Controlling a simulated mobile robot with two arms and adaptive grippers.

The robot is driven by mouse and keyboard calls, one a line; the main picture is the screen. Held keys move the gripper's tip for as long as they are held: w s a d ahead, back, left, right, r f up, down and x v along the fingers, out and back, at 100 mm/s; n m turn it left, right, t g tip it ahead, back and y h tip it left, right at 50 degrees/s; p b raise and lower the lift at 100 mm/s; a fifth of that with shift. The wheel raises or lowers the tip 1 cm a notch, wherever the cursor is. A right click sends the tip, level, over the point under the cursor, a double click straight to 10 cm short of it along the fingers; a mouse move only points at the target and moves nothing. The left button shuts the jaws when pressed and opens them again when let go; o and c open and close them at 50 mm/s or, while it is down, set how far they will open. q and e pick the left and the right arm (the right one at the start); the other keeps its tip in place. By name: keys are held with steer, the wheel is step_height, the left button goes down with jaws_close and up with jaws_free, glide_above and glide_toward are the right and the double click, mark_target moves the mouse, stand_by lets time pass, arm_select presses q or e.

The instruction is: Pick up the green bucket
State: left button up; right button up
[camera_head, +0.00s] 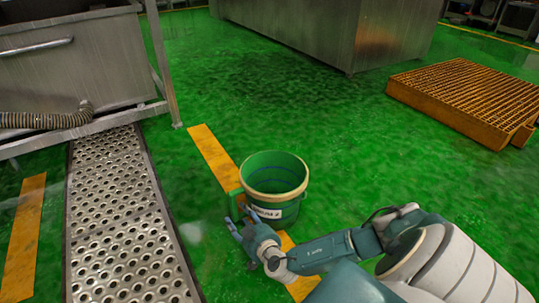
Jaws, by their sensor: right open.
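The green bucket (277,203) stands upright on the green floor in the middle of the head view. It has a pale rim, a label on its front and an open top that looks empty. My right gripper (234,216) is at the bucket's lower left side, with its fingers pointing up and left. It is open and holds nothing. I cannot tell whether a finger touches the bucket. My right arm comes in from the lower right. My left gripper is not in view.
A perforated metal drain grate (122,215) runs along the floor at the left. A metal tank (75,62) with a ribbed hose stands at the upper left. A steel cabinet (300,28) is at the back. An orange grated platform (468,98) lies at the right. Floor between is clear.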

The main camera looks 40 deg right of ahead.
mark_target(236, 213)
steer(key=b+x, duration=0.1)
steer(key=x, duration=0.1)
steer(key=b+x, duration=0.1)
steer(key=x, duration=0.1)
steer(key=shift+s+f, duration=0.1)
steer(key=shift+f, duration=0.25)
steer(key=shift+r, duration=0.1)
steer(key=shift+c, duration=0.5)
jaws_close()
steer(key=shift+w+d, duration=0.1)
steer(key=shift+w, duration=0.15)
